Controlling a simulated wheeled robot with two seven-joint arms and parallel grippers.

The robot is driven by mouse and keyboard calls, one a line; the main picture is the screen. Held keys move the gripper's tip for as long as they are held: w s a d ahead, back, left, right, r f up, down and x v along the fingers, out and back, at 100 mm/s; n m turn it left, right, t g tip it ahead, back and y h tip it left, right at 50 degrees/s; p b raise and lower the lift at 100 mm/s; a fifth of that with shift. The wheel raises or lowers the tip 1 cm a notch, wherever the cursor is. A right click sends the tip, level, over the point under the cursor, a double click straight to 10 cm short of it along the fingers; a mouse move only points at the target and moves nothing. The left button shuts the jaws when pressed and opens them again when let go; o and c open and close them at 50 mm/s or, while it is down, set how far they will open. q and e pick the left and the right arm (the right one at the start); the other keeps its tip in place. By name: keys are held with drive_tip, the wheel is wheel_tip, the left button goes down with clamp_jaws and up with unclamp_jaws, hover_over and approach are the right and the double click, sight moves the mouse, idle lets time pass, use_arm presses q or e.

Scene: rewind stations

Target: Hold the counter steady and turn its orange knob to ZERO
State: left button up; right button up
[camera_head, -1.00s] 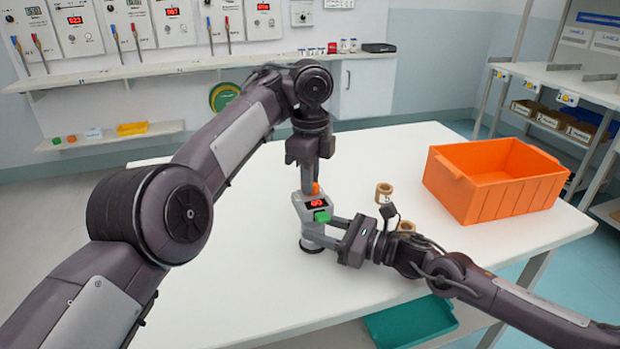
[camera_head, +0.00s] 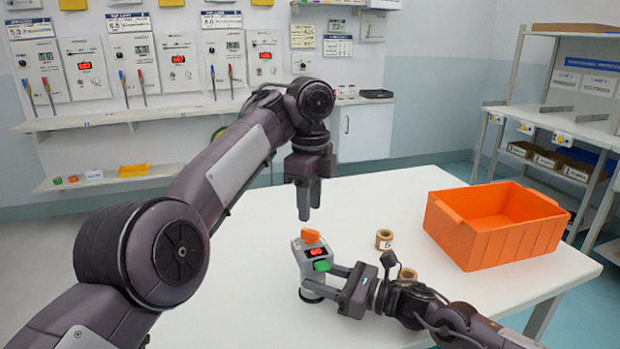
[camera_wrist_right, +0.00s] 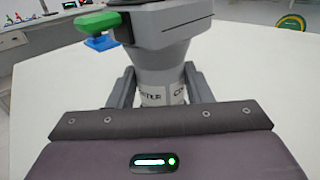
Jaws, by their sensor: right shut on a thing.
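The grey counter (camera_head: 308,262) stands upright on the white table, with a red display, a green button (camera_head: 321,266) and an orange knob (camera_head: 310,236) on top. The display digits are too small to read surely. My right gripper (camera_head: 322,286) is shut on the counter's lower body from the right; the right wrist view shows its fingers on both sides of the counter's narrow neck (camera_wrist_right: 163,78). My left gripper (camera_head: 308,213) points down just above the knob, apart from it and empty. The gap between its fingers is unclear from this angle.
A tan ring (camera_head: 384,239) marked with a number stands right of the counter, and another (camera_head: 408,274) lies behind my right wrist. An orange crate (camera_head: 490,243) stands at the table's right. The table (camera_head: 235,290) is clear left of the counter.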

sight(310, 230)
use_arm(q)
wheel_tip(310, 230, up, 6)
drive_tip(key=shift+r, duration=0.15)
idle(0.5)
use_arm(e)
drive_tip(key=o, duration=1.2)
drive_tip(key=shift+c, duration=0.2)
